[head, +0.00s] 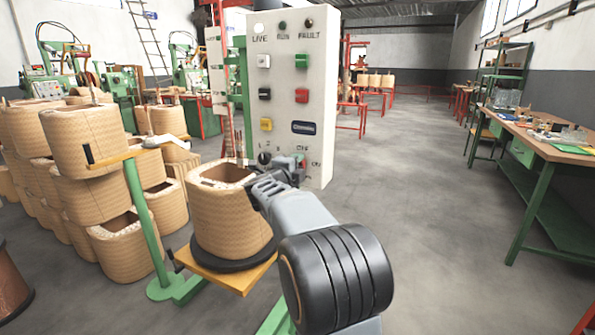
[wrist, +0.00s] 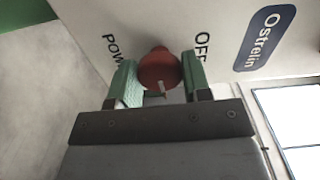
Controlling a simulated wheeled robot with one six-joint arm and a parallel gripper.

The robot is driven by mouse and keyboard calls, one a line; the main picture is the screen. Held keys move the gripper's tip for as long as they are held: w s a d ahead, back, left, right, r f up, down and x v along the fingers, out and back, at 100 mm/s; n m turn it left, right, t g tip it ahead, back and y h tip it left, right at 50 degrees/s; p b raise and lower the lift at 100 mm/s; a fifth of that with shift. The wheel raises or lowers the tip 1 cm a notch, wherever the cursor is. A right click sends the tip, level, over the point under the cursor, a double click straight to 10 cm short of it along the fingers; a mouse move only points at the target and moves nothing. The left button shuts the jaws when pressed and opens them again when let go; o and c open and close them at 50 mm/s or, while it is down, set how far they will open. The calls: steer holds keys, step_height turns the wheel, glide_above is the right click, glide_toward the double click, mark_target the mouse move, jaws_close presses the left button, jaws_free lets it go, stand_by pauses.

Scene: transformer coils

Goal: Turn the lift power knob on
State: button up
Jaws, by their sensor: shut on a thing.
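The red knob (wrist: 158,68) sits on the light control panel (head: 313,85). In the wrist view it lies between the two green fingers of my gripper (wrist: 160,80), which are shut on its sides. A small pale mark shows on the knob's near side. The word OFF is printed beside the right finger, and lettering starting "POW" is beside the left finger, partly cut off by it. In the head view my gripper (head: 287,172) is at the panel's lower part, and the red knob (head: 303,160) shows only in part.
A tan coil (head: 228,215) stands on a yellow platform just left of my arm. More coils are stacked farther left. The floor right of the panel is clear up to a workbench (head: 548,150).

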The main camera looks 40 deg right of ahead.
steer(key=shift+m, duration=0.3)
stand_by(0.4)
steer(key=o, duration=0.9)
steer(key=p+v, duration=0.1)
steer(key=v, duration=1.3)
steer(key=shift+p, duration=0.35)
steer(key=shift+w, duration=0.15)
